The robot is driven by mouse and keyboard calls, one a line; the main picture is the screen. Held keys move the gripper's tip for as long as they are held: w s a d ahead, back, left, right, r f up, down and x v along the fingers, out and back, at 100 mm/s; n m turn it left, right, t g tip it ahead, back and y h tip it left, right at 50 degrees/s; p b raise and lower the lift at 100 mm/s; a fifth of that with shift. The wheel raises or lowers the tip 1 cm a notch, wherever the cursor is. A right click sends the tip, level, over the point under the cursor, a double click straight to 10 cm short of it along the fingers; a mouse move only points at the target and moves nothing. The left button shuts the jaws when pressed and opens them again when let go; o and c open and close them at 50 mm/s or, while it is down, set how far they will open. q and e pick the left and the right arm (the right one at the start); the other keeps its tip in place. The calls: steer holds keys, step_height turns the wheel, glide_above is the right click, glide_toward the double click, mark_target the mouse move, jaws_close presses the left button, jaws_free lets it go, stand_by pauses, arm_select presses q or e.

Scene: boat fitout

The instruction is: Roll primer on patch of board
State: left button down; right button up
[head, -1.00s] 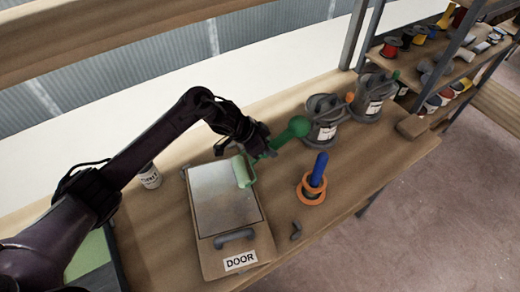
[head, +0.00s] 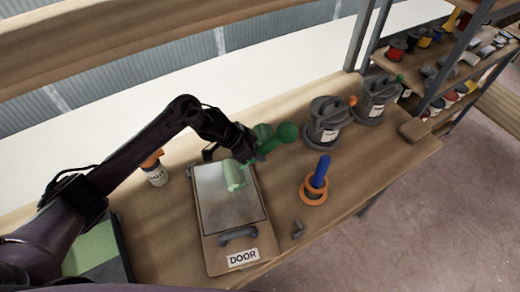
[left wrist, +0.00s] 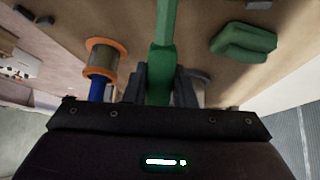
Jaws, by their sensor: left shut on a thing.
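The board (head: 212,253) labelled DOOR lies flat on the workbench with a grey patch (head: 218,205) and a grey handle near its front edge. The roller has a pale green sleeve (head: 233,175), which appears over the upper right part of the patch; I cannot tell whether it touches. My left gripper (head: 243,152) is shut on the green roller handle, at the board's far right corner. The left wrist view shows the handle (left wrist: 160,70) between the jaws of my left gripper (left wrist: 160,85). My right gripper is not in view.
Two grey pots (head: 325,122) stand behind. A green object (left wrist: 243,42) lies nearby.

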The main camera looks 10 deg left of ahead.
arm_select(q)
steer(key=a, duration=0.1)
steer(key=s+a+p, duration=0.1)
steer(key=a+p, duration=0.1)
steer(key=shift+s+a+r, duration=0.1)
steer(key=shift+s+a, duration=0.15)
steer(key=shift+a, duration=0.05)
steer(key=shift+s+a, duration=0.2)
steer(key=shift+a, duration=0.25)
steer(key=a, duration=0.1)
steer(key=s+a+p, duration=0.1)
steer(key=a+p, duration=0.1)
steer(key=a, duration=0.1)
steer(key=shift+s, duration=0.35)
steer(key=shift+a, duration=0.25)
